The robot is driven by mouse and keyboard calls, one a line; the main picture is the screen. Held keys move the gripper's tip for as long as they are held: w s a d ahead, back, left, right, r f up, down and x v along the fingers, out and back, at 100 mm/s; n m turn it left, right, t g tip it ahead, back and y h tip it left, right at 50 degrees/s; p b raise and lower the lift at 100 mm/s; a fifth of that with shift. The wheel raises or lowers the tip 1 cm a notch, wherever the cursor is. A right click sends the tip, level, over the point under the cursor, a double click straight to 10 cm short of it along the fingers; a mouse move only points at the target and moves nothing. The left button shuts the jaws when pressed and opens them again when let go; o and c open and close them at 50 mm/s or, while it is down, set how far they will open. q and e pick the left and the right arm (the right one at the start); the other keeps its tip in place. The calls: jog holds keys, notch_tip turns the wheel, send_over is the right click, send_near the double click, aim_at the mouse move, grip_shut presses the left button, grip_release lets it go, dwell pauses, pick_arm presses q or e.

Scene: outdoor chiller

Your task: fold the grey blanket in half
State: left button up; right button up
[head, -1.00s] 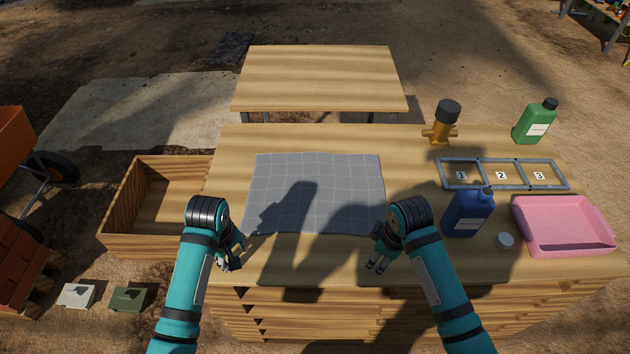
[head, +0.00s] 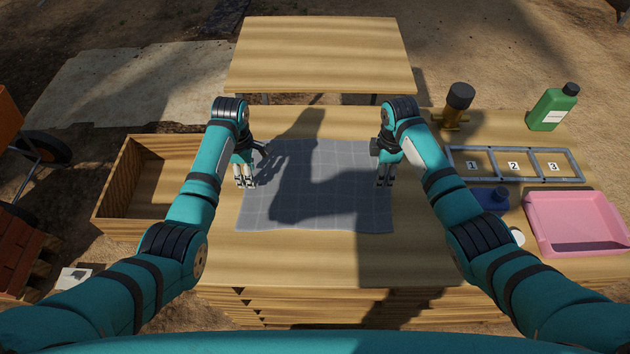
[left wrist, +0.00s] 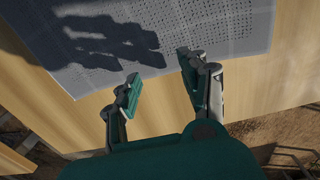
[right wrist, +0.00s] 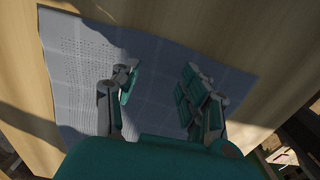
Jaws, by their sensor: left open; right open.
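The grey blanket (head: 310,205) lies flat and spread out on the wooden table, partly under the shadows of my arms. My left gripper (head: 246,185) is open and empty at the blanket's left edge. In the left wrist view the blanket (left wrist: 150,40) lies beyond the open fingers (left wrist: 160,92). My right gripper (head: 385,183) is open and empty at the blanket's right edge. In the right wrist view the blanket (right wrist: 150,100) lies beneath the open fingers (right wrist: 160,88). I cannot tell whether either gripper touches the cloth.
On the right stand a pink tray (head: 580,245), a numbered frame (head: 515,180), a blue bottle (head: 488,198) partly hidden by my right arm, a yellow fitting (head: 455,108) and a green bottle (head: 553,108). A wooden bin (head: 115,190) is at left. Another table (head: 320,55) stands behind.

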pick_arm(q)
jog(key=shift+w+f, duration=0.15)
jog(key=shift+f, duration=0.4)
jog(key=shift+w+f, duration=0.15)
jog(key=shift+f, duration=0.4)
pick_arm(e)
jog(key=shift+w+f, duration=0.15)
jog(key=shift+f, duration=0.45)
jog(key=shift+w+f, duration=0.15)
jog(key=shift+f, duration=0.4)
pick_arm(q)
jog(key=shift+f, duration=0.2)
pick_arm(e)
jog(key=shift+f, duration=0.15)
pick_arm(q)
jog(key=shift+s, duration=0.2)
pick_arm(e)
jog(key=shift+s, duration=0.15)
pick_arm(q)
jog(key=shift+r, duration=0.1)
jog(key=shift+f, duration=0.2)
pick_arm(e)
jog(key=shift+f, duration=0.1)
